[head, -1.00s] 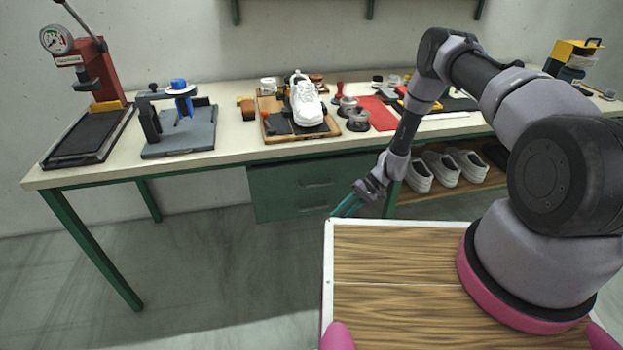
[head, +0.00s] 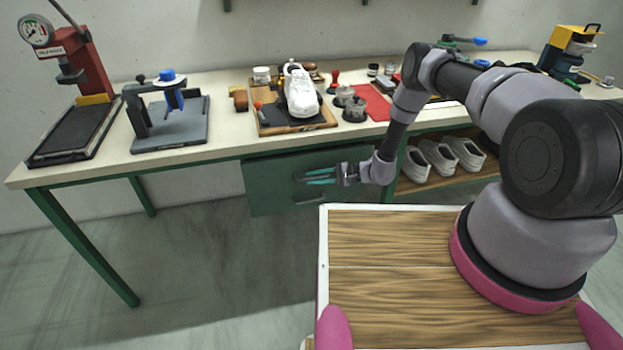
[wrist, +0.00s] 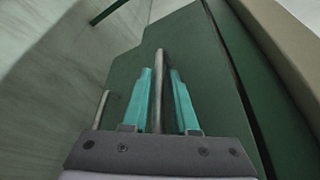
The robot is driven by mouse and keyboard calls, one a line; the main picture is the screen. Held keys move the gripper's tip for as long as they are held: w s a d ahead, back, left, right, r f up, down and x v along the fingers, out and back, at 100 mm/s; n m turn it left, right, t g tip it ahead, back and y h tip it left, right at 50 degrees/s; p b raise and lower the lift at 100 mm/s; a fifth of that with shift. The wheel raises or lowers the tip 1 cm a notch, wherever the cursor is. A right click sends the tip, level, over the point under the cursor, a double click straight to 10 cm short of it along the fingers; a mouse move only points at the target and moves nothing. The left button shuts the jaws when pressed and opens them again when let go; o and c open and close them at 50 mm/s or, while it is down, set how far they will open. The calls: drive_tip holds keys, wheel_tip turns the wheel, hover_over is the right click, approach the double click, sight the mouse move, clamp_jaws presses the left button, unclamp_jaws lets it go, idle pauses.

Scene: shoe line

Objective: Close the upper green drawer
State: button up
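The green drawer unit (head: 270,187) hangs under the bench. Its upper drawer front (wrist: 190,45) fills much of the wrist view. I cannot tell how far the upper drawer stands out. My gripper (head: 309,177) is at the upper drawer in the head view. In the wrist view the two teal fingers (wrist: 163,85) stand apart, one on each side of the upper metal bar handle (wrist: 158,65). The handle is nearer the left finger; a gap shows beside the right one. The lower handle (wrist: 101,108) is farther left in the wrist view.
The bench (head: 228,150) carries a red press (head: 80,68), a blue-topped fixture (head: 175,115) and a white shoe (head: 300,92) on a board. White shoes (head: 438,157) sit on a shelf right of the drawers. Open floor lies left of the drawers.

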drive_tip(key=shift+a+f, duration=0.15)
drive_tip(key=shift+a, duration=0.45)
clamp_jaws()
idle(1.1)
